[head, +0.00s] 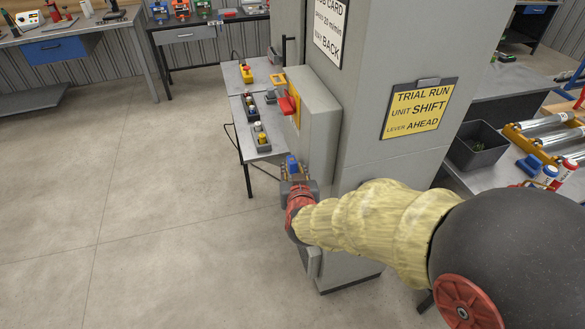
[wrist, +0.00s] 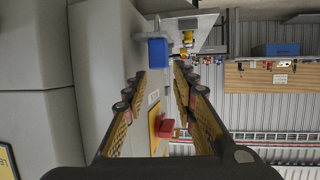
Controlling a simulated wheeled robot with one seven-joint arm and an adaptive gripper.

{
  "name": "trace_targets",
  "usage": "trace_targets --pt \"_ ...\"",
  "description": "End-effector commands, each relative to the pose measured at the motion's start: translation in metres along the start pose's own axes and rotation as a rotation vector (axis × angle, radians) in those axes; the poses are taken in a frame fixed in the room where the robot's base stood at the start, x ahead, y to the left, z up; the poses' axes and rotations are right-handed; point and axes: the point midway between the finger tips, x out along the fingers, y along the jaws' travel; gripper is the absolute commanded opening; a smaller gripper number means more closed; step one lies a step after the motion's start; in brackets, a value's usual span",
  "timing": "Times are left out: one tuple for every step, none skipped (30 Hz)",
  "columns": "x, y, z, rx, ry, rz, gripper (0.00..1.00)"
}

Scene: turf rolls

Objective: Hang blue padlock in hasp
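The blue padlock (head: 292,162) shows just beyond my gripper (head: 295,174), near the lower front of the grey wall box. In the wrist view the padlock (wrist: 158,52) lies ahead of my fingertips (wrist: 160,72), between their lines. Gaps show on both sides of it, so my gripper looks open and not closed on it. Grey metal shows at the padlock's upper end; I cannot tell whether it is the shackle or the hasp. A red lever (head: 287,106) sits on a yellow plate (head: 296,119) on the box; the lever (wrist: 167,128) also shows in the wrist view.
The grey box (head: 318,125) is fixed to a pillar with a yellow sign (head: 418,108), close beside my arm. A grey table (head: 238,109) left of the box carries small trays and coloured parts. Open floor (head: 120,200) lies to the left.

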Motion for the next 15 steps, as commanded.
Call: trace_targets --pt "0.007 0.001 0.002 0.001 0.001 0.002 0.27" --pt "0.011 0.001 0.002 0.001 0.000 0.002 0.27" --pt "0.018 0.002 0.003 0.001 -0.001 0.002 0.27" --pt "0.022 0.002 0.003 0.001 -0.001 0.001 0.27" --pt "0.027 0.002 0.003 0.001 -0.001 0.001 0.27" --pt "0.032 0.002 0.003 0.000 -0.002 0.001 0.27" --pt "0.036 0.002 0.003 0.000 -0.001 0.001 0.27" --pt "0.039 0.002 0.002 0.001 -0.001 0.001 0.27" --pt "0.043 0.002 0.002 0.001 -0.001 0.001 0.27" --pt "0.045 0.002 0.002 0.001 -0.002 0.001 0.27" --pt "0.046 0.002 0.001 0.001 -0.002 0.000 0.27" --pt "0.047 0.002 0.001 0.001 -0.001 0.000 0.27" --pt "0.048 0.002 0.000 0.001 -0.001 0.000 0.27" --pt "0.048 0.002 0.000 0.001 -0.001 0.000 0.27" --pt "0.048 0.001 0.000 0.001 -0.001 -0.001 0.27"
